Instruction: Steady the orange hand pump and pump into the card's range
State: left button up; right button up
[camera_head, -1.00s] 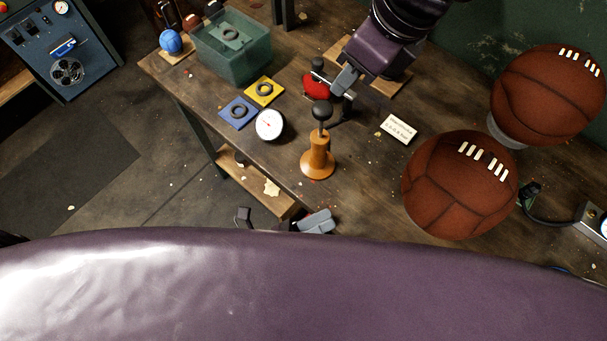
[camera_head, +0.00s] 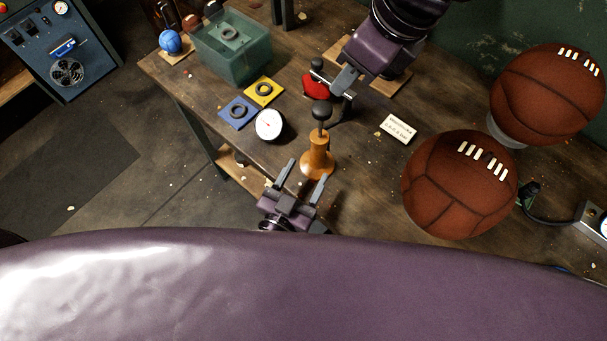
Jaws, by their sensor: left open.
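The orange hand pump (camera_head: 318,148) stands upright near the bench's front edge, with a black knob (camera_head: 321,111) on top. My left gripper (camera_head: 305,178) is open and empty, its two fingers pointing up the picture toward the pump's base; the right finger is very close to the base, and I cannot tell if they touch. My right gripper (camera_head: 344,83) hangs above and right of the knob, apart from it; its fingers are hard to make out. A white card (camera_head: 398,129) with print too small to read lies right of the pump. A white round gauge (camera_head: 269,125) sits left of it.
Two brown laced balls (camera_head: 460,184) (camera_head: 548,94) stand at the right. A red item (camera_head: 314,87) lies behind the pump. Blue (camera_head: 238,113) and yellow (camera_head: 263,91) pads with black rings and a green bin (camera_head: 231,47) are left. Bench between pump and card is clear.

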aim_at(315, 157)
pick_arm(q)
jog(key=x, duration=0.7)
jog(key=shift+w+d, duration=0.1)
jog(key=shift+w, duration=0.3)
grip_shut()
dwell(1.1)
